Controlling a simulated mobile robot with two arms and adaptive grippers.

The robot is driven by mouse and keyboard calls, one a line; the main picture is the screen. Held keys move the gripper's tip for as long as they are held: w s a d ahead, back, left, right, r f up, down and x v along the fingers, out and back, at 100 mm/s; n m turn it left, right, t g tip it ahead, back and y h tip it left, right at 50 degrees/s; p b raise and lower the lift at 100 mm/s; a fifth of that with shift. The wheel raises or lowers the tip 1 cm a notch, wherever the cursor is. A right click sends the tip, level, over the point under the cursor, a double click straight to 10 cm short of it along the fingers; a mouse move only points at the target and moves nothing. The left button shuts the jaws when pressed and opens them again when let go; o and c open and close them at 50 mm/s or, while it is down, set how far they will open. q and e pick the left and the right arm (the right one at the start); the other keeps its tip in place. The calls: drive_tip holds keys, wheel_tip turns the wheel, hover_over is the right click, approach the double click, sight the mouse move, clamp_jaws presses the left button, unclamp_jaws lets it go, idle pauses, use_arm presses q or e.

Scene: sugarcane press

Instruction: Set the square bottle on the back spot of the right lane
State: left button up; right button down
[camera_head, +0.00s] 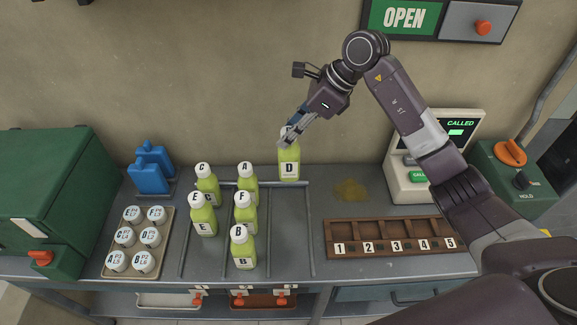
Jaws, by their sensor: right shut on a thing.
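The bottle marked D (289,169), green with a white cap, is upright at the back end of the right lane (290,235). My right gripper (287,138) comes from above and behind and is shut on its upper part, hiding part of the cap. The base of the bottle is near the rear cross rail; I cannot tell whether it touches the counter. The rest of the right lane is bare. My left gripper is not in view.
Bottles C (208,187), A (247,183), E (203,219), F (245,217) and B (243,251) stand left of the right lane. A cap tray (112,270) is at left, a numbered wooden rack (395,252) at right. A brown stain (350,190) marks the counter.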

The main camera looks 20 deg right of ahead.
sight(289, 166)
wheel_tip(289, 166, down, 12)
drive_tip(key=p, duration=0.2)
drive_tip(key=shift+p, duration=0.3)
drive_tip(key=c, duration=1.5)
unclamp_jaws()
drive_tip(key=shift+f, duration=0.1)
drive_tip(key=shift+c, duration=0.2)
drive_tip(key=shift+r, duration=0.2)
drive_tip(key=b+v, duration=0.3)
drive_tip(key=v, duration=0.8)
drive_tip(key=shift+d+r, duration=0.2)
drive_tip(key=shift+r, duration=0.15)
